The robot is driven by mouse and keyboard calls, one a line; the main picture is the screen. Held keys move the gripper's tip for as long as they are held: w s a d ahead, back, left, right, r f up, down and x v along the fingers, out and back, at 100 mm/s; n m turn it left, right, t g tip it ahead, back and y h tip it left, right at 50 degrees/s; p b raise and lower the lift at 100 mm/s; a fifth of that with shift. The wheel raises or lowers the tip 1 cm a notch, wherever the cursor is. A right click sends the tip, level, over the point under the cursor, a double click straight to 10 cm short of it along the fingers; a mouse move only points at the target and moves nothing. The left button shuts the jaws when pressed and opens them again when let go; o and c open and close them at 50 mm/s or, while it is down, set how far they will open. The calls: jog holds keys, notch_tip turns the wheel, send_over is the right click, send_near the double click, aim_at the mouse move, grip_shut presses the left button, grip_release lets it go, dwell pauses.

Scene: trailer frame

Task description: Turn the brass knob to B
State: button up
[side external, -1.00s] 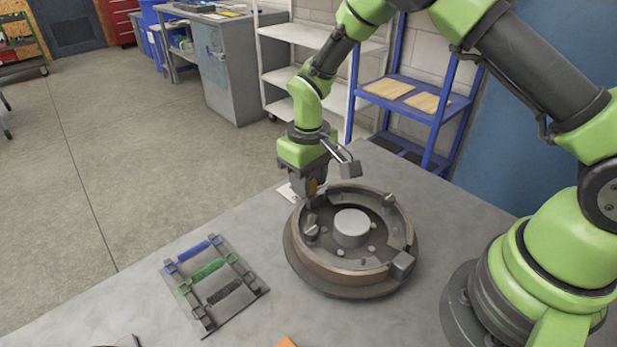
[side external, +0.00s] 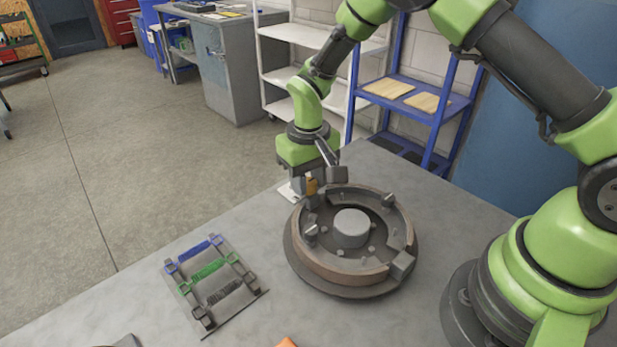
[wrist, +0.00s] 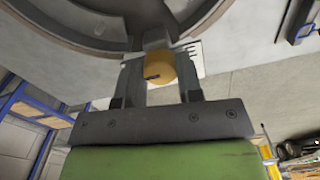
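The brass knob (wrist: 160,68) is a round yellowish piece with a short dark mark on its face. In the wrist view it sits between the two fingers of my gripper (wrist: 161,74), which appear to press on both its sides. A white card (wrist: 195,56) with dark marks lies behind the knob, partly hidden; I cannot read its letters. In the side view the knob (side external: 312,186) shows beside my gripper (side external: 308,191), at the far left of the round housing. The card (side external: 287,192) shows there as a pale edge.
The round metal housing (side external: 300,262) stands on the grey table close beside my gripper. An orange item (side external: 287,342) is at the front edge. The table between rack and housing is clear.

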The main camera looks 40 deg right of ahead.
jog(key=o, duration=0.4)
jog(key=shift+r, duration=0.1)
notch_tip(320, 180, up, 10)
jog(key=shift+f, duration=0.15)
dwell(0.3)
notch_tip(320, 180, up, 8)
jog(key=r+t, duration=0.1)
jog(key=t, duration=0.1)
send_over(309, 182)
jog(key=s+d, duration=0.1)
jog(key=s, duration=0.3)
jog(key=s+r+t, duration=0.1)
jog(key=s+r, duration=0.1)
jog(key=s, duration=0.3)
jog(key=s+d+r+m+t+y, duration=0.1)
jog(key=s+r+t, duration=0.1)
jog(key=s, duration=0.4)
jog(key=s+r+m+t+y, duration=0.1)
jog(key=s+r+t, duration=0.1)
jog(key=s, duration=0.4)
jog(key=shift+s+d, duration=0.15)
